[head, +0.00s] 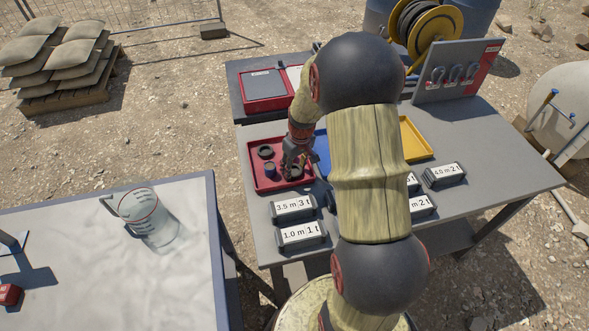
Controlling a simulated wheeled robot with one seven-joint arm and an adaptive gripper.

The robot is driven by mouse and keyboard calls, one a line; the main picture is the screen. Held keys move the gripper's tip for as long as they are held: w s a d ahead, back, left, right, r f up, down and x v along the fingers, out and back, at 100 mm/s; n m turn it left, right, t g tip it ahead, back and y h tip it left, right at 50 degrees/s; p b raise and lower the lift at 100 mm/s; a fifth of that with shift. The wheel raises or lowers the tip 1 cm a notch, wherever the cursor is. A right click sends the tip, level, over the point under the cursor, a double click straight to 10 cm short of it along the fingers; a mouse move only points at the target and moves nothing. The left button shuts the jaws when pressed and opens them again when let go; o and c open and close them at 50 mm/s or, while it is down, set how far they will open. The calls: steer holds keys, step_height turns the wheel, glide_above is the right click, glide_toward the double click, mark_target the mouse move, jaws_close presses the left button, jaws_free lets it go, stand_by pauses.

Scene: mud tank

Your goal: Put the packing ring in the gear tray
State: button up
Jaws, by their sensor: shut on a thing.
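My gripper (292,166) is low over the red tray (255,181) on the grey workbench. It is shut on a dark ring (296,172), which looks like the packing ring, at the tray's right side. I cannot tell whether the ring touches the tray floor. Another dark ring (265,151) and a small dark blue-grey cylinder (269,169) are in the same tray. A blue tray (321,152) and a yellow tray (415,142) show on either side of my arm, which partly hides both. No tray label is readable, so I cannot tell which is the gear tray.
Labelled weight-like blocks (293,208) stand along the bench front. A red-framed case (265,88) and an upright shackle board (458,72) stand at the back. A clear jug (145,210) is on the separate left table (100,280). Bare bench lies at the right.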

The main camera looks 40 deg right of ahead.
mark_target(298, 174)
steer(key=shift+f, duration=0.1)
steer(key=o, duration=0.9)
steer(key=shift+o, duration=0.2)
step_height(298, 174, up, 12)
steer(key=s+p, duration=0.2)
steer(key=p, duration=0.2)
steer(key=s+a+r+t, duration=0.2)
steer(key=s+a+r, duration=0.2)
steer(key=a+r, duration=0.9)
steer(key=s+a+r+t, duration=0.1)
steer(key=s+a+r, duration=0.2)
steer(key=s+a, duration=0.3)
steer(key=s+a+r, duration=0.4)
steer(key=s+a, duration=0.2)
steer(key=s, duration=0.2)
steer(key=shift+n+t, duration=0.3)
steer(key=shift+t, duration=0.1)
